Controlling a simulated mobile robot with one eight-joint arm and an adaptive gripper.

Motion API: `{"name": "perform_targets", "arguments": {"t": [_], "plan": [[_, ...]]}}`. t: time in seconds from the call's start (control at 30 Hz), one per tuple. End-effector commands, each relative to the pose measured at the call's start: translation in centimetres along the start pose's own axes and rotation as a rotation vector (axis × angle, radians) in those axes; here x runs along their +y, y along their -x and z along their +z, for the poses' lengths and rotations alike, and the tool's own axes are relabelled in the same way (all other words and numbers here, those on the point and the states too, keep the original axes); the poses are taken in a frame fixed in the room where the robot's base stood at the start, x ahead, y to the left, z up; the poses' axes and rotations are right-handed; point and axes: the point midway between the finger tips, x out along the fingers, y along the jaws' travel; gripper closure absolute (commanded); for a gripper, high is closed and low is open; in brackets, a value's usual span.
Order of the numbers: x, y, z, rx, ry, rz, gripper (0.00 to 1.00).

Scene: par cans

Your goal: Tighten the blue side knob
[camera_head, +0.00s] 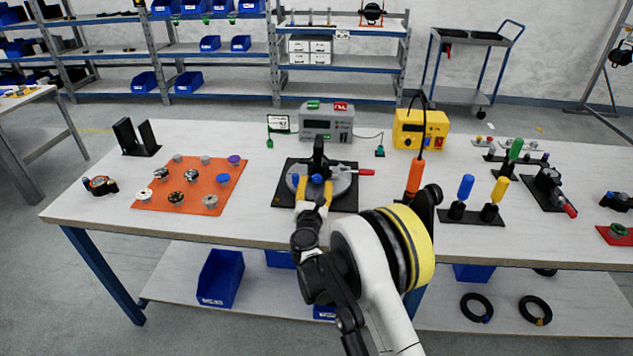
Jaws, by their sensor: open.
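A round grey and black fixture (340,184) with a black upright part and a red-tipped handle (366,172) sits on a black mat (345,204) at the middle of the table. A small blue knob (316,178) shows on its near side. My gripper (315,187), with yellow-orange fingers, is at the near edge of the fixture. Its fingers are open and apart, with the blue knob appearing between or just beyond the tips. I cannot tell whether they touch it. The gripper and arm hide the near part of the fixture.
An orange mat (190,198) with several small knobs lies to the left. A grey meter (326,122) and a yellow box (420,130) stand behind. An orange-handled tool (415,177) on a cable hangs to the right.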

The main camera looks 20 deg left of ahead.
Motion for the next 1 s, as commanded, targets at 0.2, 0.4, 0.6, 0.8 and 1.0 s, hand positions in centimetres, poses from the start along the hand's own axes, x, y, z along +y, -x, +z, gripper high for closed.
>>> {"name": "perform_targets", "arguments": {"t": [0.2,0.4,0.6,0.8,1.0], "plan": [[0.1,5.0,0.1,0.0,0.0,0.002,0.5],[0.0,8.7,0.0,0.0,0.0,0.001,0.5],[0.0,10.2,0.0,0.0,0.0,0.001,0.5],[0.0,10.3,0.0,0.0,0.0,0.0,0.5],[-0.7,10.2,0.5,0.006,-0.084,-0.017,0.63]]}}
